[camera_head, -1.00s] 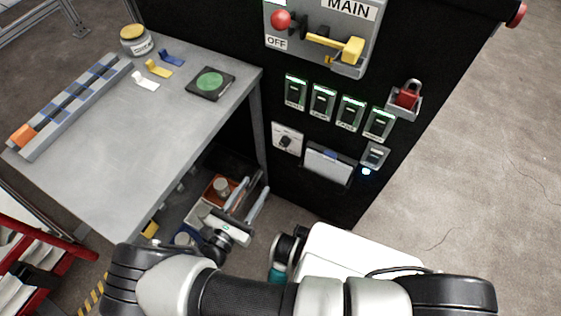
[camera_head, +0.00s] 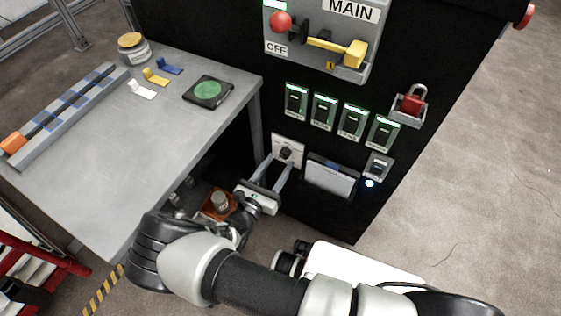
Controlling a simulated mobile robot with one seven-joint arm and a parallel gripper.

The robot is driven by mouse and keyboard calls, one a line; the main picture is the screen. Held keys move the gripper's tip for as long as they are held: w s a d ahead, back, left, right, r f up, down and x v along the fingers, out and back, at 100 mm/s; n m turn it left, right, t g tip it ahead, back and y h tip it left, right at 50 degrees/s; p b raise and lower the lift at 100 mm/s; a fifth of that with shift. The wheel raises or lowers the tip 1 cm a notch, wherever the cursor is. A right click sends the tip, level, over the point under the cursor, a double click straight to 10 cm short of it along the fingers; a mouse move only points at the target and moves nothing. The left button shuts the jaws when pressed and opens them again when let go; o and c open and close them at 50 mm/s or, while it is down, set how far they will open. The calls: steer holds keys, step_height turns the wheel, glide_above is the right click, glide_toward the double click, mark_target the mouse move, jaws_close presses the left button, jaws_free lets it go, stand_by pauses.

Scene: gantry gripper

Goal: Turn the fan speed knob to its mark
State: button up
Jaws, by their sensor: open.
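The fan speed knob (camera_head: 286,153) is a small dark knob on a light square plate (camera_head: 294,143), low on the black cabinet face. Its mark is too small to make out. My gripper (camera_head: 275,166) points up at the plate from below. Its two pale fingers are apart, one at the plate's lower left and one at its lower right, with the knob between and just beyond their tips. I cannot tell whether the tips touch the plate. Nothing is seen between the fingers.
A grey workbench (camera_head: 130,195) stands close on the left. A grey holder (camera_head: 331,175) sits right of the knob plate, with a row of switches (camera_head: 324,110) above. The yellow-handled main lever (camera_head: 335,48) is higher. An orange bin (camera_head: 219,204) lies below the bench.

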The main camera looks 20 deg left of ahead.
steer(key=shift+w+d, duration=0.1)
steer(key=shift+w, duration=1)
steer(key=c, duration=1.1)
steer(key=shift+o, duration=0.2)
